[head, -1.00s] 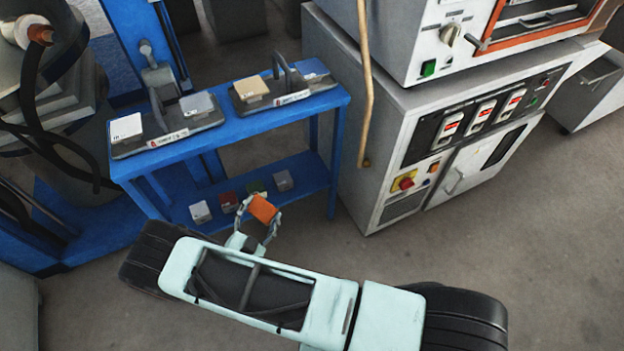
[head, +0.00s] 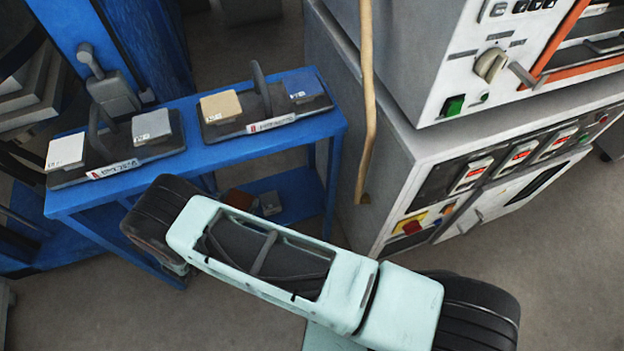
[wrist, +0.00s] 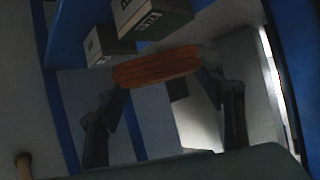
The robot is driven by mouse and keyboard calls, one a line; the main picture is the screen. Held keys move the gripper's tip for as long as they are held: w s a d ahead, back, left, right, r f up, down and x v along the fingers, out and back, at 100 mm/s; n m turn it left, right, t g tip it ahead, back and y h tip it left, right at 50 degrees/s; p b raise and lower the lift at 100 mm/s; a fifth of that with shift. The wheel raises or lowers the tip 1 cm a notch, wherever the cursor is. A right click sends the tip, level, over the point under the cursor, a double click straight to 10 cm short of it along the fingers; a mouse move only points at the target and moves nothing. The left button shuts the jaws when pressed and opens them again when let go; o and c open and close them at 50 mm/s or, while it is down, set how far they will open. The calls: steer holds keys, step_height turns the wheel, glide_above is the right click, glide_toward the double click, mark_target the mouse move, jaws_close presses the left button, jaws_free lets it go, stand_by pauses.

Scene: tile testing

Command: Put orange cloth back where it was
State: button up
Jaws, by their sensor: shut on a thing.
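The orange cloth (wrist: 157,66) looks like a small flat orange block in the wrist view. My gripper (wrist: 166,74) is shut on it, with a dark finger at each end. In the head view my own arm hides the gripper. A reddish-brown piece (head: 238,199) shows on the lower shelf (head: 290,196) of the blue rack in the head view; I cannot tell whether it is the held piece or another. A grey block (head: 270,203) sits beside it.
The blue rack's top (head: 205,150) carries two dark holders with white, grey, tan and blue blocks. A grey machine (head: 400,170) stands at right. A tan stick (head: 368,110) hangs before it.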

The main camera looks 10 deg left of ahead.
steer(key=shift+w+d, duration=0.1)
steer(key=shift+w, duration=0.2)
glide_above(304, 195)
step_height(304, 195, down, 2)
steer(key=shift+f+b, duration=0.1)
steer(key=shift+b, duration=0.85)
step_height(304, 195, down, 4)
steer(key=shift+f+b, duration=0.15)
steer(key=shift+b, duration=0.7)
steer(key=shift+f, duration=0.25)
steer(key=shift+f, duration=0.1)
steer(key=o, duration=0.9)
steer(key=shift+b, duration=0.3)
